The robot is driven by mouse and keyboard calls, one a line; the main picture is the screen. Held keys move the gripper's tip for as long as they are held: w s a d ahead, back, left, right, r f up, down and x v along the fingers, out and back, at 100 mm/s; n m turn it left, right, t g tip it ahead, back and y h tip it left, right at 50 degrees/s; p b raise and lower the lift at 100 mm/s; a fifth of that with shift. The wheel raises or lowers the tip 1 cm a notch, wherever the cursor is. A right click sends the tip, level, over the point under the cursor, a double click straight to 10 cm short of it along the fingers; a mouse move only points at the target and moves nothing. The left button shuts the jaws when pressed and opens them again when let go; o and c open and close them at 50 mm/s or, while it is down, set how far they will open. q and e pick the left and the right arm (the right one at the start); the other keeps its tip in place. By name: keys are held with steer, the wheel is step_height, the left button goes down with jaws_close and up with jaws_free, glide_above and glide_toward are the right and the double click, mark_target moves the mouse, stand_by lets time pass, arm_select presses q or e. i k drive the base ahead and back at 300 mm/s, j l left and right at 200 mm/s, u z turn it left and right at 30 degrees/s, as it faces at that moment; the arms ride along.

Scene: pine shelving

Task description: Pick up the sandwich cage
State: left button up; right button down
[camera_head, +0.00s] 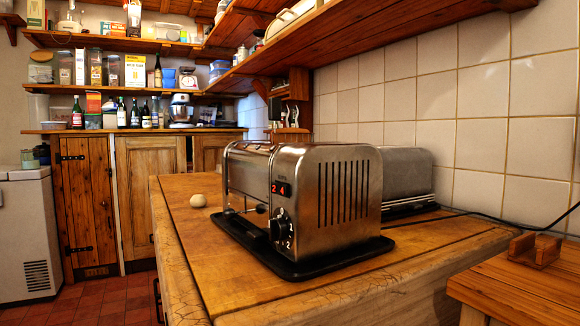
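I cannot make out a sandwich cage for certain in the head view. A large steel toaster (325,195) stands on a black base tray on the wooden counter (240,285), in the middle of the view. Its end face has a red display and a black dial. A second, lower steel appliance (406,172) stands behind it against the tiled wall, partly hidden by the toaster. Neither of my grippers is in view.
A small pale round object (198,200) lies on the counter left of the toaster. A wooden side table (520,285) at right holds a small wooden holder (535,249). A dark cable runs along the wall. Loaded shelves hang above. Floor (90,302) shows at lower left.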

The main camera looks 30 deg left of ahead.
mark_target(274, 104)
steer(key=u, duration=0.95)
steer(key=j+z, duration=0.2)
steer(key=k+j, duration=0.05)
steer(key=j, duration=0.05)
